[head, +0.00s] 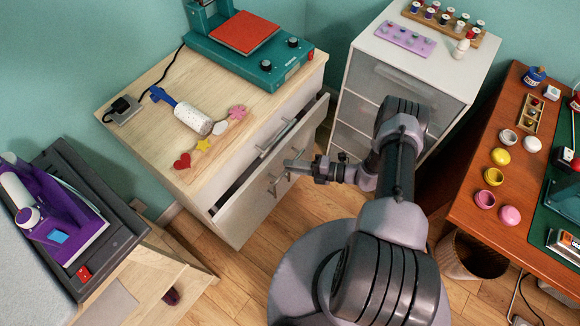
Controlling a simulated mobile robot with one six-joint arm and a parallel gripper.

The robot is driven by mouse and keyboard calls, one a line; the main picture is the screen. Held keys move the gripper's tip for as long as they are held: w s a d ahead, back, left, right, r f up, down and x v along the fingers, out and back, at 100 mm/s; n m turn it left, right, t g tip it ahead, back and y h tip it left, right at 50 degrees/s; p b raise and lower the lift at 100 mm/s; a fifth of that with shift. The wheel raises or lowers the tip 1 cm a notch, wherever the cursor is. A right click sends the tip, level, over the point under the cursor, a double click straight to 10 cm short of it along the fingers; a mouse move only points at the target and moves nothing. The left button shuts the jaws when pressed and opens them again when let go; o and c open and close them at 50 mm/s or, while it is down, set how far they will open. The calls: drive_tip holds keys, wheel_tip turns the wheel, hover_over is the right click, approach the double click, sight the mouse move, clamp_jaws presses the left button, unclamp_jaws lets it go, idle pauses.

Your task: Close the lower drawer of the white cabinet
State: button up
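A pale, wood-topped cabinet (150,146) stands at the left centre. Its upper drawer, with a bar handle (277,138), looks shut. Below it, a lower drawer (238,217) is pulled out, with a dark gap behind the top of its front panel. That drawer's handle (273,184) is on the front. My gripper (291,169) is beside this front, close to the handle. I cannot tell whether it touches the panel, or whether its small fingers are apart or together. A second white cabinet (478,62) with grey drawer fronts stands behind my arm, its visible drawers looking shut.
A teal machine (245,55), a lint roller (193,117) and small coloured shapes lie on the wood top. An orange-brown table (475,215) is at right, above a wicker basket (470,258). A purple iron (62,225) is at left. Floor (215,262) shows before the drawer.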

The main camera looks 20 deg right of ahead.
drive_tip(key=shift+w+a, duration=0.25)
drive_tip(key=shift+a, duration=0.15)
clamp_jaws()
idle(1.2)
